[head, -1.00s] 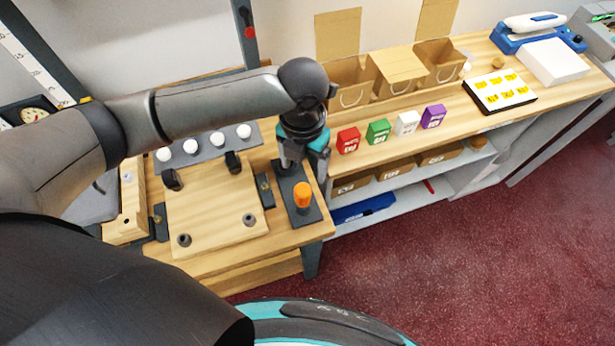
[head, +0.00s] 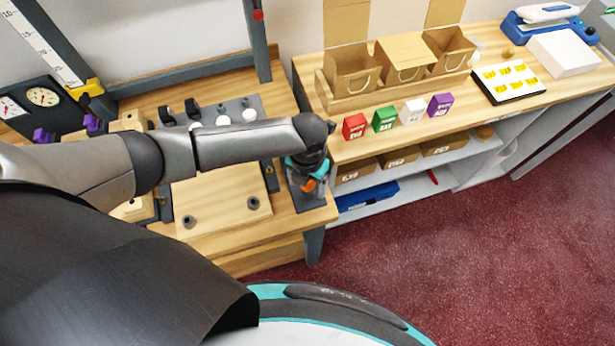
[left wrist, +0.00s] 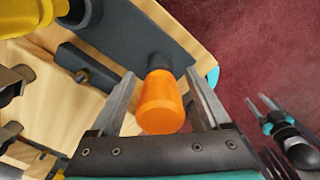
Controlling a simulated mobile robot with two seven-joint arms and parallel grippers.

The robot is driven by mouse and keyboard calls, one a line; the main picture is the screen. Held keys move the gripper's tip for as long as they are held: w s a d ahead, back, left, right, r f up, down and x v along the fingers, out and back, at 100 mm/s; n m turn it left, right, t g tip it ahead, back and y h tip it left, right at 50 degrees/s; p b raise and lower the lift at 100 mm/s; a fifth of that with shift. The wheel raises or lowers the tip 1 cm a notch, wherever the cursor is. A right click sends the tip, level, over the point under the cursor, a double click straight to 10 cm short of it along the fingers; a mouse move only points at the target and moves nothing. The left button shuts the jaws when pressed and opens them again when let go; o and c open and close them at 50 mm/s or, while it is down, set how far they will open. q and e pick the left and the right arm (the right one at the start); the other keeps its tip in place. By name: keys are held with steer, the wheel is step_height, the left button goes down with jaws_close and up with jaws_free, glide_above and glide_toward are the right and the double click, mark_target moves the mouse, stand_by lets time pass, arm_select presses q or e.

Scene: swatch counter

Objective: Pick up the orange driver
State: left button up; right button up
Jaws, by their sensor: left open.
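The orange driver (head: 308,185) stands upright in a dark holder (head: 304,203) at the bench's right front corner. In the head view my left gripper (head: 310,172) is over it and hides most of it. In the left wrist view the orange handle (left wrist: 160,103) lies between the two fingers of my open left gripper (left wrist: 160,88). A gap shows on at least the right side; I cannot tell whether the left finger touches. What looks like my right gripper (left wrist: 262,108) hangs low at the right edge of the left wrist view, small, its opening unclear.
Red (head: 354,126), green, white and purple boxes stand on the counter to the right. The red floor (head: 430,260) is clear.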

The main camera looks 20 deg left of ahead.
arm_select(q)
steer(key=shift+f, duration=0.55)
jaws_close()
